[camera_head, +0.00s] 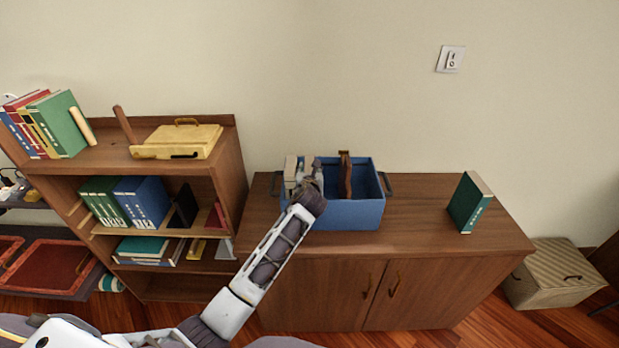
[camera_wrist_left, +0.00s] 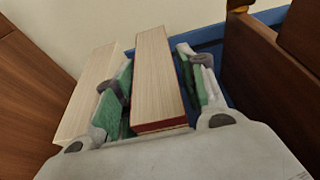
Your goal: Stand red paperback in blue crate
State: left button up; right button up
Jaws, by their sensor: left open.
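The blue crate (camera_head: 345,215) stands on top of the low cabinet, and its blue wall also shows in the left wrist view (camera_wrist_left: 208,62). My left gripper (camera_head: 311,170) reaches down into the left part of the crate. In the left wrist view, the red paperback (camera_wrist_left: 155,85) stands between the two fingers of the left gripper, pale page edges towards the camera and thin red cover edges. The jaws are open, with one green-padded finger on each side of it. The paperback's lower part is hidden by the gripper body. My right gripper is not in view.
A pale-paged block (camera_head: 291,170) stands left of the left gripper. A brown upright piece (camera_head: 345,175) stands in the crate to its right. A green book (camera_head: 470,202) stands on the cabinet's right part, with bare top (camera_head: 420,215) between. A bookshelf (camera_head: 229,165) adjoins at left.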

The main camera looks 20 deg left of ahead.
pick_arm(q)
jog(key=shift+r, duration=0.4)
jog(key=shift+s+r, duration=0.2)
jog(key=shift+s+d+r, duration=0.2)
jog(key=shift+s+d, duration=0.05)
jog(key=shift+s, duration=0.4)
jog(key=v, duration=0.9)
jog(key=shift+s+d+r, duration=0.1)
jog(key=shift+s+r, duration=0.05)
jog(key=shift+s, duration=0.4)
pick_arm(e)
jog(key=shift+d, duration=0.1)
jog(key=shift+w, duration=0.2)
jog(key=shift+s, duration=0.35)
